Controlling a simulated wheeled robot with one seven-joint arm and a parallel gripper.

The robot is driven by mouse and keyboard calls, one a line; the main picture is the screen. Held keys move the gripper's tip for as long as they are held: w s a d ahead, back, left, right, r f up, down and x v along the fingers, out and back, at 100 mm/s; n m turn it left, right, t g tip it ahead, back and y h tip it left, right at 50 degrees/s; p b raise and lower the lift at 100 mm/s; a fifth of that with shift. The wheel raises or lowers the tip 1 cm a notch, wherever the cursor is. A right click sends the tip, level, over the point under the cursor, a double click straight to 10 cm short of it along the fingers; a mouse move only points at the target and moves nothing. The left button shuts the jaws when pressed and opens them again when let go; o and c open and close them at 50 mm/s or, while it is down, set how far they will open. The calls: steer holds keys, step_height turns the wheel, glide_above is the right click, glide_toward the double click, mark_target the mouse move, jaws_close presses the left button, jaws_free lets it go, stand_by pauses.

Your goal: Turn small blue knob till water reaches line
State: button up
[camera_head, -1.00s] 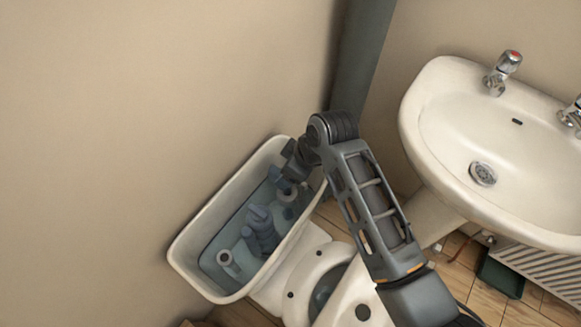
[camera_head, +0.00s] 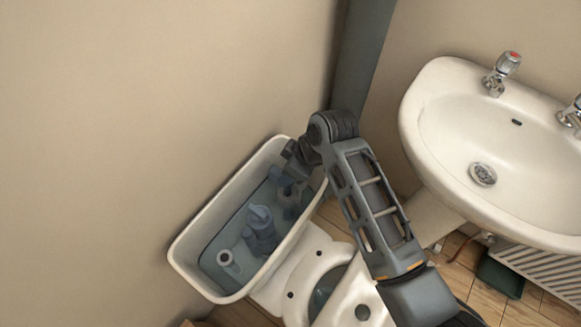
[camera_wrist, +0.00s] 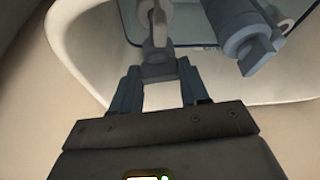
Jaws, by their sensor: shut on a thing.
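My gripper (camera_wrist: 158,75) reaches into the far end of the open toilet cistern (camera_head: 185,252); in the wrist view its two dark blue-grey fingers are closed on a small blue-grey knob (camera_wrist: 157,60). A pale upright stem rises beyond the knob. In the head view my wrist mostly hides the knob. Bluish water (camera_head: 240,225) stands in the cistern, below its white rim. A blue cylindrical valve (camera_head: 262,232) stands in the middle of it. I cannot make out a water line mark.
A white basin (camera_head: 440,130) with taps is at the right. The toilet seat (camera_head: 318,265) lies beside the cistern, under my arm. A plain wall runs along the left.

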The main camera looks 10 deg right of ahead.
steer(key=shift+w+n+g+y+p, duration=0.15)
steer(key=shift+n+g, duration=0.15)
steer(key=shift+n, duration=0.55)
steer(key=shift+n+g+y+p, duration=0.15)
steer(key=shift+n+g, duration=0.15)
steer(key=shift+n, duration=0.55)
steer(key=o, duration=1.1)
steer(key=shift+c, duration=0.2)
steer(key=shift+d, duration=0.1)
steer(key=w+v, duration=0.1)
steer(key=v, duration=0.6)
steer(key=shift+s+r, duration=0.4)
steer(key=shift+s, duration=0.15)
steer(key=shift+d, duration=0.1)
